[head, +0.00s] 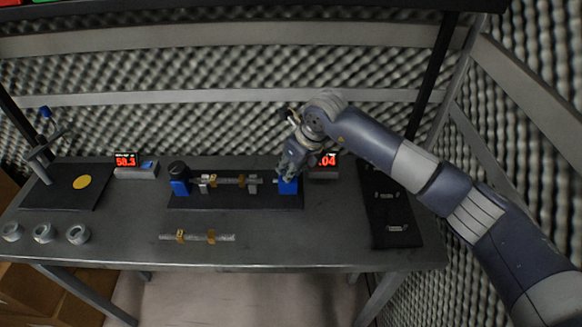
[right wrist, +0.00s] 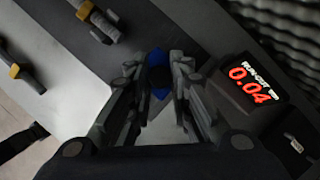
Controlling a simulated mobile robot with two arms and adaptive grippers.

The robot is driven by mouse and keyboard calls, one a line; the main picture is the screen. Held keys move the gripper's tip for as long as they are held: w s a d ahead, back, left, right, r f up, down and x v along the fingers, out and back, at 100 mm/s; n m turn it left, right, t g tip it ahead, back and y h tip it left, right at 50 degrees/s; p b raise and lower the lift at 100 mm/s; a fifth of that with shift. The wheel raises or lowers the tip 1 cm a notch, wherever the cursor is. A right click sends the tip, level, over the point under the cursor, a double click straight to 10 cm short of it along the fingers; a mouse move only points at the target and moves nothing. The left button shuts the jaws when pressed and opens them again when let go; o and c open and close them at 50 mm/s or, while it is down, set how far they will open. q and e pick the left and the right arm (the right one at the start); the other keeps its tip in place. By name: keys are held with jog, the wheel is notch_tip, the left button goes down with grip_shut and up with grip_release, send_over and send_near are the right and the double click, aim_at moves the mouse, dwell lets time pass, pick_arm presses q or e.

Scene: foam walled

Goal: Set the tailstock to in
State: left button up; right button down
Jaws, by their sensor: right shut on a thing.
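The tailstock (head: 288,187) is the blue block at the right end of a black fixture base (head: 240,202). In the right wrist view the tailstock (right wrist: 157,93) shows as a blue body with a dark round part between my fingers. My right gripper (head: 284,171) comes down on it from above and behind. In the right wrist view the fingers of the right gripper (right wrist: 159,70) are closed on both sides of the tailstock. A shaft (head: 228,181) with brass-coloured rings lies on the fixture between the tailstock and the blue headstock (head: 179,187). My left gripper is out of view.
A red display reading 0.04 (right wrist: 250,87) stands just right of the tailstock. Another display (head: 126,160) stands at left. A second ringed shaft (head: 197,237) lies in front. Several metal rings (head: 43,233) lie front left. A black mat (head: 390,205) lies at right.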

jog(key=shift+a+f+b, duration=0.25)
jog(key=shift+a+b, duration=0.4)
jog(key=shift+a, duration=0.05)
jog(key=shift+a+b, duration=0.3)
jog(key=shift+a, duration=0.3)
jog(key=c, duration=1.5)
grip_release()
jog(key=shift+r, duration=0.1)
jog(key=shift+o, duration=0.2)
jog(key=shift+r, duration=0.1)
jog(key=v, duration=1.1)
jog(key=shift+d+r, duration=0.15)
jog(key=shift+r, duration=0.2)
jog(key=shift+s, duration=0.1)
